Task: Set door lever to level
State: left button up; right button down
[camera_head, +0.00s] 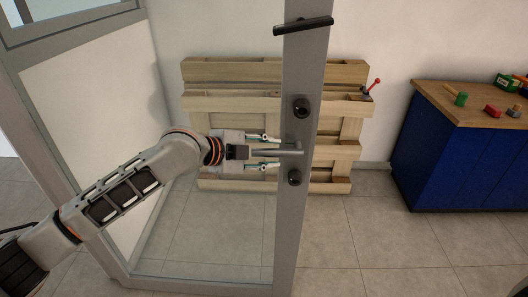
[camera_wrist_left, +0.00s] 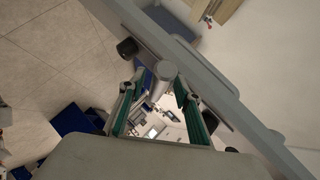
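The grey door lever (camera_head: 285,152) is on the door's grey upright stile (camera_head: 303,70). It points left and looks roughly level in the head view. My left gripper (camera_head: 268,152) is open, with one finger above the lever and one below it. I cannot tell whether either finger touches it. In the left wrist view, the lever (camera_wrist_left: 160,82) shows between the two spread green-sided fingers of my left gripper (camera_wrist_left: 158,98). My right gripper is in neither view.
Black round fittings sit above (camera_head: 301,108) and below (camera_head: 294,177) the lever. A tilted black bar (camera_head: 303,25) crosses the stile's top. A wooden pallet (camera_head: 220,72) leans on the wall behind. A blue cabinet (camera_head: 450,165) with several small items stands right; floor between is clear.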

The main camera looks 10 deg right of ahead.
pick_arm(q)
jog(key=v, duration=1.2)
jog(key=shift+f, duration=0.1)
jog(key=s+a+f+n+t+y, duration=0.1)
jog(key=s+a+f+n+t, duration=0.2)
jog(key=f+n, duration=0.6)
jog(key=s+a+f+n+t+y, duration=0.1)
jog(key=a+f+n+t, duration=0.3)
jog(key=f, duration=0.9)
jog(key=s+a+f+n+g+y, duration=0.1)
jog(key=s+a+f+n+y, duration=0.5)
jog(key=s+a+f, duration=1.2)
jog(key=a+n, duration=0.1)
jog(key=n, duration=0.1)
jog(key=shift+s+f+n+y, duration=0.15)
jog(key=shift+f+n+y, duration=0.15)
jog(key=shift+f+y, duration=0.1)
